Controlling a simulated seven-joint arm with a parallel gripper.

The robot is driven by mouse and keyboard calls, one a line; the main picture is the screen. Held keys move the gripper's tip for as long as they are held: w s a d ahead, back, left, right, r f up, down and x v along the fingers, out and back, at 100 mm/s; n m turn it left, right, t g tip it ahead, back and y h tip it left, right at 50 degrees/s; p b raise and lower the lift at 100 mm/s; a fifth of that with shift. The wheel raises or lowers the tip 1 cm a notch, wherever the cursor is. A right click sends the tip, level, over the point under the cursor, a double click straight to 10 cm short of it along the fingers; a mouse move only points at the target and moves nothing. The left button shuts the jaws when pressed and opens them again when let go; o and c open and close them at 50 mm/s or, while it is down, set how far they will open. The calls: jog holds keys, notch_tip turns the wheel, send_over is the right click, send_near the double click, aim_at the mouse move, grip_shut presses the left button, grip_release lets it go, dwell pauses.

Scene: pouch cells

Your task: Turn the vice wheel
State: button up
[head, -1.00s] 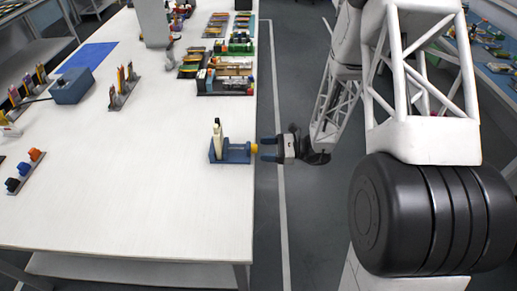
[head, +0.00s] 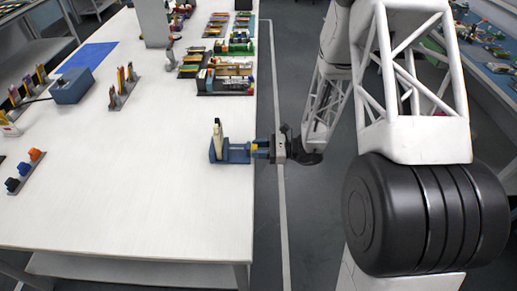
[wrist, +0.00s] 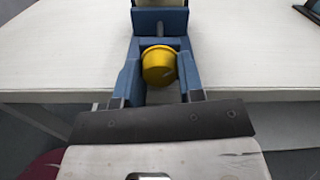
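The vice (head: 236,153) is blue with a pale upright piece in it, and sits at the right edge of the white table. Its yellow wheel (wrist: 158,66) faces my gripper and overhangs the table edge. My gripper (head: 262,149) is level with the wheel, its blue fingers reaching to either side of it. In the wrist view the wheel lies between the two fingers (wrist: 158,80), with little or no gap at the sides. The fingers look open around it; I cannot tell whether they touch it. The wheel is partly hidden in the head view.
Trays of coloured parts (head: 228,75) lie farther back along the table's right edge. A blue box (head: 71,86) and several small racks stand on the left. The table around the vice is clear, with open floor to its right.

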jog(key=shift+c, duration=1.1)
jog(key=shift+m, duration=1.5)
jog(key=o, duration=0.9)
jog(key=shift+d, duration=0.1)
jog(key=shift+d, duration=3.8)
